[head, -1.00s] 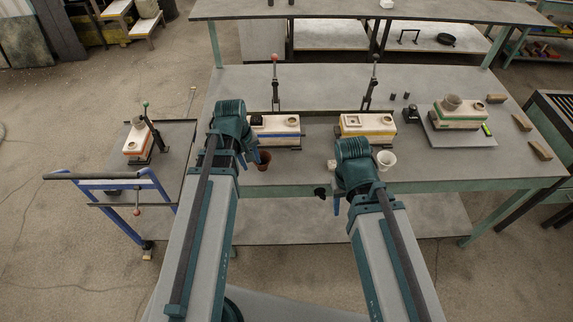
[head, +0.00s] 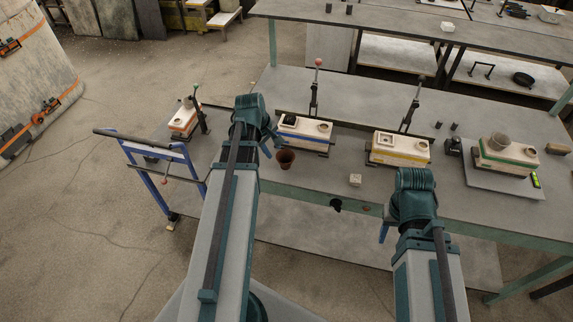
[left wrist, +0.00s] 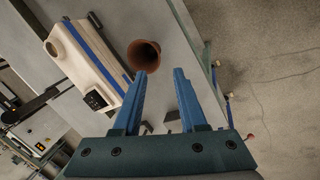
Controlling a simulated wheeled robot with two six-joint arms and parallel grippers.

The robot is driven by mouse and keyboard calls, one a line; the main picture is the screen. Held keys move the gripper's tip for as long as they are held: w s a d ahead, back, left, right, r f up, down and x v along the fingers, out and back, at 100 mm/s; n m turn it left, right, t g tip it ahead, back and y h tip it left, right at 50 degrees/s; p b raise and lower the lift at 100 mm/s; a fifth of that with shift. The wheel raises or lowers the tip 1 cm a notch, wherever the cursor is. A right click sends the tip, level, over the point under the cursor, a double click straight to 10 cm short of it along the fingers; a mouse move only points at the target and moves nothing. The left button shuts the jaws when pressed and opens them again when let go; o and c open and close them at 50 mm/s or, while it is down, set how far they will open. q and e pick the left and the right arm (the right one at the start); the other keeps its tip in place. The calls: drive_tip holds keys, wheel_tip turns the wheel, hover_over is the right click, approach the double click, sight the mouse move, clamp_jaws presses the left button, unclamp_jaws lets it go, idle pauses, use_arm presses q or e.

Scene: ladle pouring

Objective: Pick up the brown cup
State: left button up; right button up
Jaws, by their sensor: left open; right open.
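The brown cup (head: 286,159) stands on the table in front of the blue-banded mould. My left gripper (head: 272,143) is just left of it in the head view, with its blue fingers partly hidden. In the left wrist view the brown cup (left wrist: 143,54) shows its round mouth beyond the fingertips, nearer the left finger. The left gripper (left wrist: 160,72) is open and empty, its fingers not around the cup. My right gripper (head: 385,232) is at the table's front edge, mostly hidden by its own wrist.
The blue-banded mould (head: 304,133) and yellow-banded mould (head: 400,149) stand behind, with upright levers. A small white block (head: 355,180) lies right of the cup. A green-banded mould (head: 508,155) sits far right. A blue-framed cart (head: 160,160) is at left.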

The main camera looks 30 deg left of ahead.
sight(280, 163)
use_arm(q)
drive_tip(key=b+x, duration=0.5)
drive_tip(key=x, duration=0.1)
drive_tip(key=shift+a+f+b, duration=0.1)
drive_tip(key=shift+f+b, duration=0.25)
drive_tip(key=shift+f, duration=0.05)
drive_tip(key=shift+w+f, duration=0.15)
drive_tip(key=shift+w, duration=0.05)
drive_tip(key=shift+f+b, duration=0.1)
drive_tip(key=shift+b, duration=0.2)
drive_tip(key=b+x, duration=0.4)
drive_tip(key=x, duration=0.1)
drive_tip(key=shift+w+a+b, duration=0.25)
drive_tip(key=shift+w+b, duration=0.1)
clamp_jaws()
idle(0.4)
